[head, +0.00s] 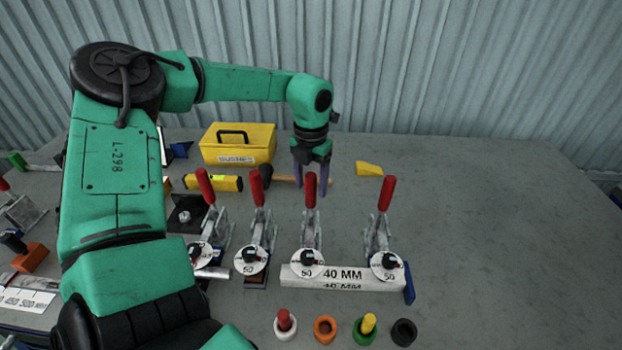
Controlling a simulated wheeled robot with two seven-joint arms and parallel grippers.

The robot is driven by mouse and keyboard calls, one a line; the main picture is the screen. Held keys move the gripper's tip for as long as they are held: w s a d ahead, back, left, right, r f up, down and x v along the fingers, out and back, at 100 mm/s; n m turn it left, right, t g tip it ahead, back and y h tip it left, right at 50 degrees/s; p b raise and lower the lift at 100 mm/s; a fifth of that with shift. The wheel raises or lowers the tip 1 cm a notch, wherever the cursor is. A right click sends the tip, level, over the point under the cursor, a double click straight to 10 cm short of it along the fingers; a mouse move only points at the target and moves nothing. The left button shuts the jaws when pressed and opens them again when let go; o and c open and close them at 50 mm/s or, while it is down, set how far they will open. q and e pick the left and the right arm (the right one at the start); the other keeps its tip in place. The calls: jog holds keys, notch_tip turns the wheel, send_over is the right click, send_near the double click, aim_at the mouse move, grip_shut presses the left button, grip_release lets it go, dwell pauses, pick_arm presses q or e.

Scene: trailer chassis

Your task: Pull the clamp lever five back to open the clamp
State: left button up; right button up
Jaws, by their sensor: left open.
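A row of toggle clamps with red-handled levers stands on the grey table. From left to right, the levers are a left one (205,187), a second one (257,188), a third one (309,192) and a rightmost one (386,193). All stand roughly upright. Another clamp (22,212) shows partly at the far left edge. I see no numbers that tell which lever is five. My left gripper (311,188) points down with its purple fingers apart, just behind the third lever's top in the picture. Whether it touches that lever is unclear. My right gripper is out of view.
A bar marked 40 MM (342,277) lies under the right-hand clamps. A yellow toolbox (238,151), a hammer (285,180) and a yellow wedge (369,169) lie behind. Several coloured ring holders (325,329) stand in front. The table's right side is clear.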

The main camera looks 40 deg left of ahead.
pick_arm(q)
grip_shut()
jog(key=shift+w, duration=0.1)
dwell(1.3)
